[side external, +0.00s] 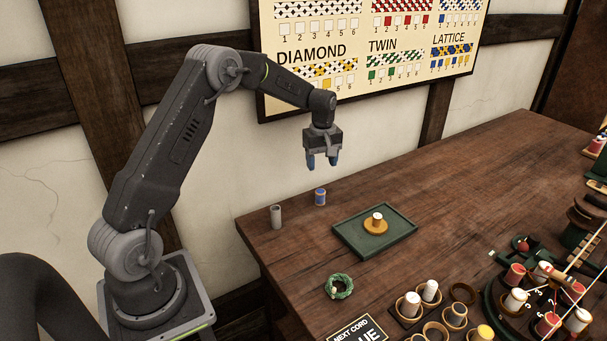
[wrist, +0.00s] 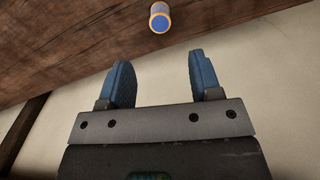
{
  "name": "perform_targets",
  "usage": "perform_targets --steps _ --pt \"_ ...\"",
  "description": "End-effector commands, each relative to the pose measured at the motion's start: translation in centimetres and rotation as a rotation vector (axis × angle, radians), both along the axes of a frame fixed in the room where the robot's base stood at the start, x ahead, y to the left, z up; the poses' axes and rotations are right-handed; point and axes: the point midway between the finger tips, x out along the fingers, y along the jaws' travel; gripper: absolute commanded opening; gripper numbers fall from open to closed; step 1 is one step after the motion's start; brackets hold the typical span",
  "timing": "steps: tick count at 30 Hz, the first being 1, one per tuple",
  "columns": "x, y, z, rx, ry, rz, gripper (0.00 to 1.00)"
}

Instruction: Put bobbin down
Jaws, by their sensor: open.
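A blue bobbin (side external: 320,197) stands upright on the wooden table near its back left edge. The wrist view shows the same bobbin (wrist: 160,18) from above, at the top of the picture, beyond the fingertips. My gripper (side external: 321,163) is open and empty, pointing down in the air above the bobbin. Its two blue fingers (wrist: 155,78) are apart, with nothing between them. The gripper does not touch the bobbin.
A grey cylinder (side external: 276,217) stands left of the bobbin. A green tray (side external: 350,238) holds a yellow-based white bobbin (side external: 376,222). A green coil (side external: 339,287) lies in front. Cups and a braiding stand (side external: 497,307) crowd the front right.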

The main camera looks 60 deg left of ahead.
Motion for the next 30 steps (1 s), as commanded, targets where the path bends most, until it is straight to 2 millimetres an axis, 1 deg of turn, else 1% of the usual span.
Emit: perform_targets --steps 1,2,4,7,9,11,12,14,15,17,18,20,21,24,27,30 --pt "-0.2 -0.7 1.4 0.006 -0.015 -0.029 0.58" --pt "-0.4 -1.3 2.2 0.011 -0.023 -0.054 0.58" --pt "-1.3 -3.0 4.7 0.024 -0.049 -0.129 0.58" --pt "-3.3 -6.2 8.7 0.050 -0.095 -0.271 0.58" --pt "-5.3 -8.5 11.2 0.069 -0.127 -0.377 0.58" --pt "-7.2 -10.3 13.1 0.087 -0.153 -0.466 0.58" --pt "-8.5 -11.5 14.2 0.100 -0.171 -0.526 0.58" --pt "-10.6 -13.2 15.6 0.121 -0.199 -0.614 0.58" --pt "-12.1 -14.2 16.4 0.135 -0.216 -0.672 0.58" --pt "-14.4 -15.7 17.3 0.157 -0.243 -0.759 0.58" --pt "-16.0 -16.6 17.8 0.172 -0.260 -0.817 0.58" --pt "-18.4 -17.9 18.3 0.197 -0.287 -0.904 0.58" --pt "-20.0 -18.7 18.4 0.213 -0.304 -0.962 0.58" --pt "-23.6 -20.2 18.3 0.254 -0.343 -1.093 0.58" --pt "-26.4 -21.2 17.8 0.290 -0.374 -1.199 0.58" --pt "-28.3 -21.8 17.2 0.316 -0.395 -1.272 0.58"
